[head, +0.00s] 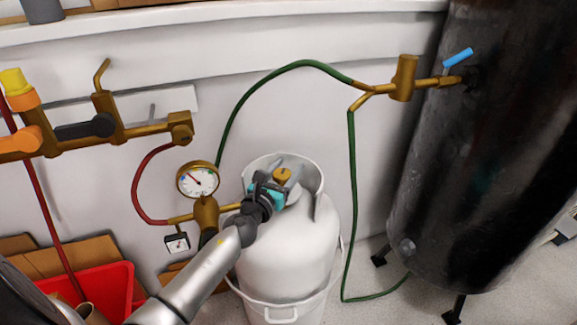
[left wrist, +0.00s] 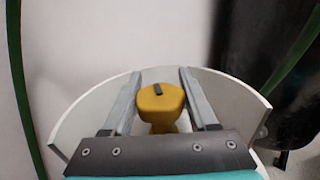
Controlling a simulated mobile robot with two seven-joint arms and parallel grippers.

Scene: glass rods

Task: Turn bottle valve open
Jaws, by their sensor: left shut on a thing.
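The gas bottle (head: 288,245) is white and stands upright by the wall, with a round collar open at the front. Its brass-yellow valve knob (head: 282,175) sits inside the collar. My left gripper (head: 283,181) reaches in from the lower left and is shut on the knob. In the left wrist view the yellow knob (left wrist: 160,103), with a small dark mark on top, lies between the two grey fingers. The collar (left wrist: 82,112) curves around behind them. The knob's lower part is hidden by the gripper's body. My right gripper is out of view.
A pressure gauge (head: 198,180) on brass fittings stands left of the bottle. A green hose (head: 353,200) loops behind and right of it. A dark tank (head: 460,150) stands right, with a blue-handled valve (head: 457,58). A brass manifold (head: 150,129) and red bin (head: 105,288) are left.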

